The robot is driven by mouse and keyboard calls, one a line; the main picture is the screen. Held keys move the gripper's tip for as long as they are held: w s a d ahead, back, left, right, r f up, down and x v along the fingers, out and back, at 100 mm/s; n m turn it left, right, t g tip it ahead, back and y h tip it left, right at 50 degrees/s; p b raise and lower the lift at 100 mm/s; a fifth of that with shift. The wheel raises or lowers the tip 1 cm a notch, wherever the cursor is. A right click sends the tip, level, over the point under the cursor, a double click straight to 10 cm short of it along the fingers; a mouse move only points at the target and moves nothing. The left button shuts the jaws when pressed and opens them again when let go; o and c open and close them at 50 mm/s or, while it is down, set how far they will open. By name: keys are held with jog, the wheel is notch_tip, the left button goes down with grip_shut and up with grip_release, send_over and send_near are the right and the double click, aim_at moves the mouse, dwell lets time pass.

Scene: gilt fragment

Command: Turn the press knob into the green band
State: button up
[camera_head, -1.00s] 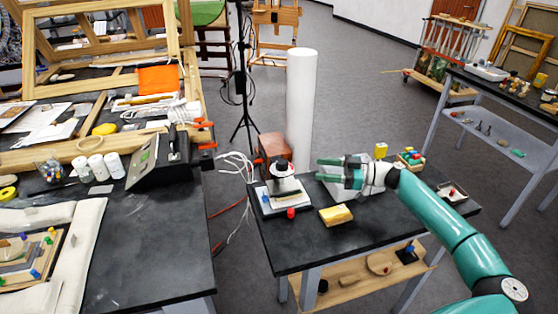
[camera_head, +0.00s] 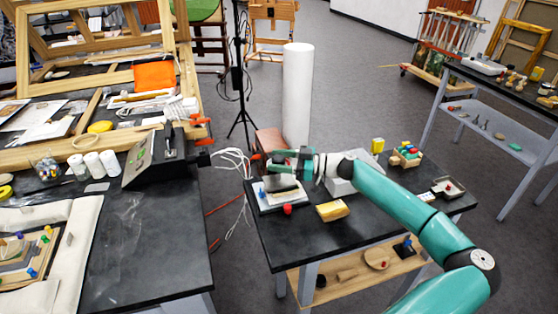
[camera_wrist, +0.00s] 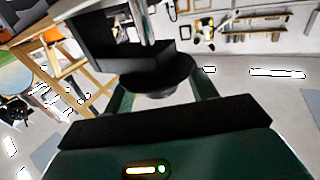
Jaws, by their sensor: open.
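The press (camera_head: 283,184) stands on a pale board at the left end of the small black table. Its top is covered by my gripper (camera_head: 272,159) in the head view. In the wrist view a round black part, which looks like the press knob (camera_wrist: 158,76), sits between the two green fingers of my gripper (camera_wrist: 162,98). The fingers are apart, with a gap on at least the right side; whether either touches the knob I cannot tell. The green band is not visible in either view.
A yellow sponge-like block (camera_head: 333,210) and a red knob-like piece (camera_head: 287,209) lie in front of the press. A grey box (camera_head: 347,182) stands to its right. A tall white cylinder (camera_head: 297,95) rises behind. The front of the black table (camera_head: 320,240) is clear.

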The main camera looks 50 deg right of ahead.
jog(key=shift+w, duration=0.1)
jog(key=c, duration=1)
jog(key=shift+m+h, duration=0.3)
jog(key=shift+h, duration=0.1)
